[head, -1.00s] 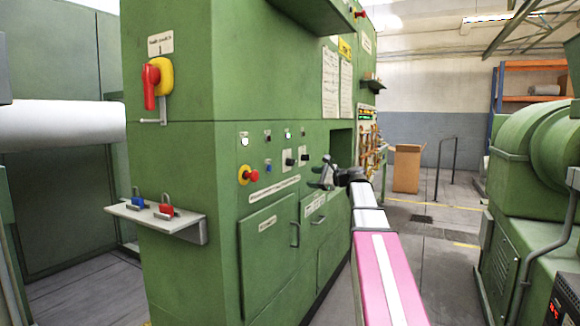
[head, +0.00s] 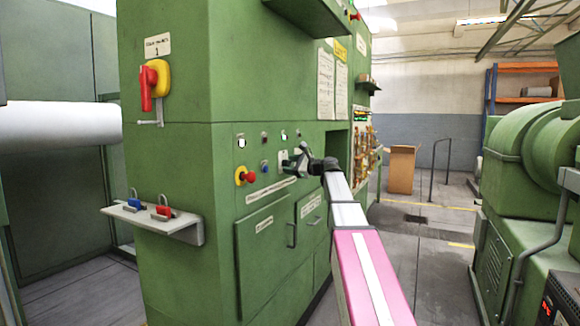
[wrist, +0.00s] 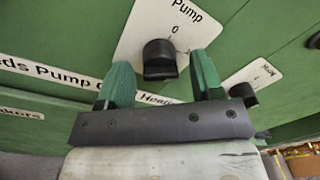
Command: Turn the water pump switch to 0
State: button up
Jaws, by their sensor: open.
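A black rotary switch (wrist: 160,58) sits on a white plate (wrist: 140,32) in the wrist view. The plate reads "Pump" with a 0 above the knob; any word before "Pump" is cut off. My gripper (wrist: 161,78) is open, with one green finger to the left of this knob and one to the right. Gaps show between the knob and both fingers, so they do not appear to touch it. In the head view my gripper (head: 297,160) is at the green cabinet's control panel and hides the switch there.
A second black switch (wrist: 243,93) is close to the right finger. On the green cabinet (head: 170,220), a red emergency button (head: 251,176) is left of my gripper. A shelf (head: 160,221) with padlocks juts out lower left.

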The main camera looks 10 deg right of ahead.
jog(key=shift+w+a, duration=0.2)
jog(key=c, duration=0.9)
jog(key=shift+n, duration=0.3)
jog(key=n, duration=0.5)
jog(key=shift+f, duration=0.1)
jog(key=n, duration=0.6)
jog(key=shift+s+n+y, duration=0.1)
jog(key=shift+n+y, duration=0.2)
jog(key=shift+y, duration=0.1)
